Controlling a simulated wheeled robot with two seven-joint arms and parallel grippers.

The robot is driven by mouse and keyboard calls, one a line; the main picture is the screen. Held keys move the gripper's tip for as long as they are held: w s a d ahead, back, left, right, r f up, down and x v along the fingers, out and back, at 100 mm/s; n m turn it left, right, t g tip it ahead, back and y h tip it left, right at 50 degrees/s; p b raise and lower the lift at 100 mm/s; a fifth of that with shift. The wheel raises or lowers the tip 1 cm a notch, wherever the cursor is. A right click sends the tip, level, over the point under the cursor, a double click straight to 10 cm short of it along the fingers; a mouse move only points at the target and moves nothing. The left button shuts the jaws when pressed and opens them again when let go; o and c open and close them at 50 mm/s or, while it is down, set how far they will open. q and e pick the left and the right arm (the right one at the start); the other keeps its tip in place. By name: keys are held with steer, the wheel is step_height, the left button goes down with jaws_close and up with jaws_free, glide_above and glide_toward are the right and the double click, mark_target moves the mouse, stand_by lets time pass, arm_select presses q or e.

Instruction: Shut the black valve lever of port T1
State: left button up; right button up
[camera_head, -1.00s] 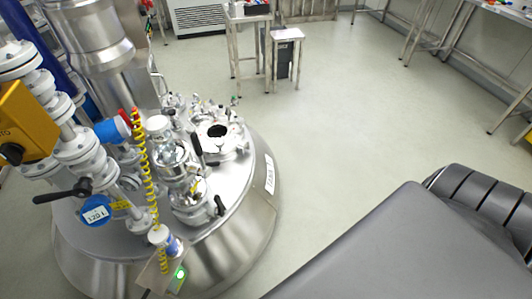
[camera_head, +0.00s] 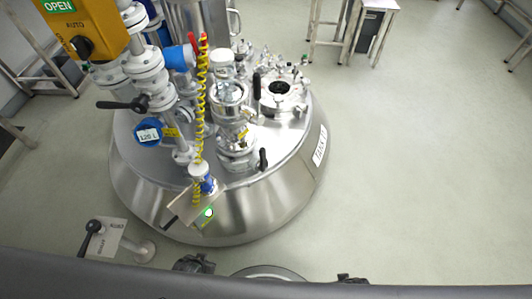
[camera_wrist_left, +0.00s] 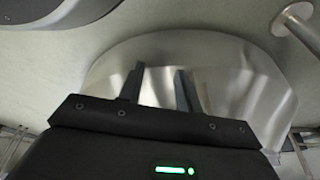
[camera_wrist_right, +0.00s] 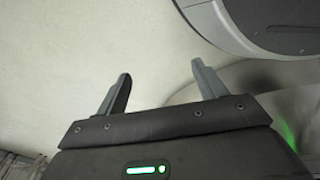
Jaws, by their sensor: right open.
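A steel tank (camera_head: 265,205) with crowded ports on its lid stands in the middle of the head view. Black levers show on the left pipe stack (camera_head: 122,104), upright beside the round port (camera_head: 257,84), and at the lid's front right (camera_head: 263,160). I cannot read a T1 mark on any of them. My left gripper (camera_wrist_left: 160,80) is open, with a narrower gap, and empty; steel shows beyond its fingers. My right gripper (camera_wrist_right: 161,76) is open wide and empty over pale floor. Neither gripper is clearly recognisable in the head view.
A yellow OPEN/AUTO box (camera_head: 90,28) is at upper left. A small panel with a black lever (camera_head: 93,227) stands at lower left. Floor (camera_head: 420,170) is clear on the right. A dark part of mine crosses the bottom.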

mark_target(264, 148)
arm_select(q)
steer(key=w+d+r+t+h+b, duration=0.1)
steer(key=w+d+r+t+b, duration=0.15)
steer(key=w+r, duration=0.55)
steer(key=w+d+r+t+b, duration=0.2)
steer(key=w+r+b, duration=0.3)
steer(key=r, duration=0.5)
steer(key=w+d+r+m+t+h, duration=0.1)
steer(key=w+d+r+t+h, duration=0.1)
steer(key=w+d, duration=0.3)
steer(key=w+d+r+m+t+h, duration=0.2)
steer(key=w+d+r+h, duration=0.2)
steer(key=w, duration=0.5)
steer(key=w+d+r+m+t+h+b, duration=0.1)
steer(key=w+d+r+t+h, duration=0.1)
steer(key=w+d, duration=0.4)
steer(key=shift+w+d+r+t+h, duration=0.15)
steer(key=shift+w+r+t+h, duration=0.05)
steer(key=shift+w+r, duration=0.3)
steer(key=shift+w+d+r+t+h, duration=0.2)
steer(key=shift+w+r, duration=0.2)
steer(key=shift+w, duration=0.15)
steer(key=shift+w+d, duration=0.2)
steer(key=shift+w, duration=0.15)
arm_select(e)
steer(key=w+a+r+t, duration=0.1)
steer(key=w+r, duration=0.5)
steer(key=r, duration=0.6)
steer(key=shift+a, duration=0.35)
